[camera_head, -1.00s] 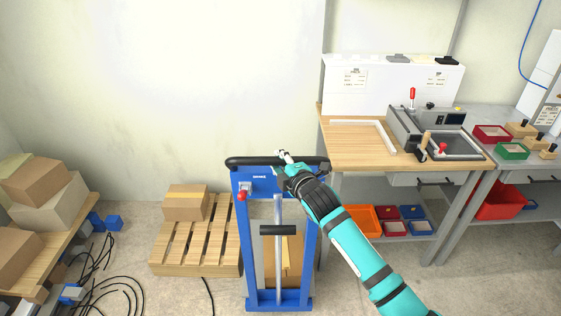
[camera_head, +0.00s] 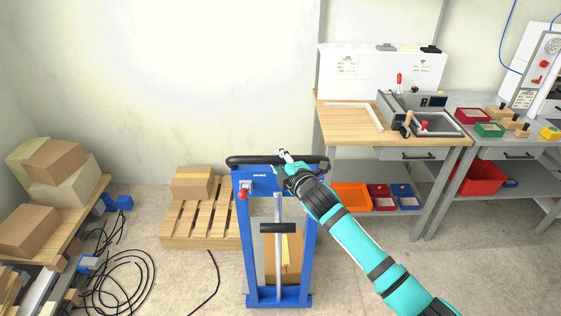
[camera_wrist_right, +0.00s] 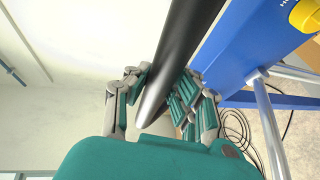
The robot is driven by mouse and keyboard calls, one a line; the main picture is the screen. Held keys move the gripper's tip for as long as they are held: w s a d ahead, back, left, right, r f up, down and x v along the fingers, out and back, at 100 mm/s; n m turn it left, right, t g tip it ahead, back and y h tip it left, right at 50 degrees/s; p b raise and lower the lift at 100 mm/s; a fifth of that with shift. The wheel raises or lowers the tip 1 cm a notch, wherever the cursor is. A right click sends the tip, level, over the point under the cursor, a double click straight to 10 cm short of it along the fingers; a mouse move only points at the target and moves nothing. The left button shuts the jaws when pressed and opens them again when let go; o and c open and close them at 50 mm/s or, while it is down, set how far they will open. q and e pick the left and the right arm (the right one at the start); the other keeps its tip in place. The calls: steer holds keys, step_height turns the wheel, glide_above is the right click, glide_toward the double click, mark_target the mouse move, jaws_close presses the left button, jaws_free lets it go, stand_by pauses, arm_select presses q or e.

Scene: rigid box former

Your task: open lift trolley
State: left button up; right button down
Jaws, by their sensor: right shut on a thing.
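The lift trolley (camera_head: 240,174) is a blue upright frame with a black push bar (camera_head: 250,160) across its top, a red-knobbed lever (camera_head: 243,194) at its upper left and a silver column with a black handle (camera_head: 277,228). My right gripper (camera_head: 284,158) is at the right half of the push bar. In the right wrist view, its fingers are closed around the black bar (camera_wrist_right: 186,45), with the blue frame (camera_wrist_right: 235,45) to the right. Cardboard shows behind the trolley's lower frame. My left gripper is not in view.
A wooden pallet (camera_head: 195,238) with a cardboard box (camera_head: 193,184) stands left of the trolley, with loose black cables (camera_head: 125,283) on the floor. A workbench (camera_head: 345,127) stands close on the right. A shelf with boxes (camera_head: 68,200) is at far left.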

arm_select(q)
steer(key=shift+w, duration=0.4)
arm_select(e)
steer(key=c, duration=1.4)
jaws_free()
steer(key=shift+c, duration=0.2)
steer(key=o, duration=0.4)
steer(key=shift+c, duration=0.2)
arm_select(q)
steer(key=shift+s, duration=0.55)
arm_select(e)
steer(key=shift+s, duration=0.1)
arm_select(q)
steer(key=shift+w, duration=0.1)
arm_select(e)
steer(key=v, duration=1.2)
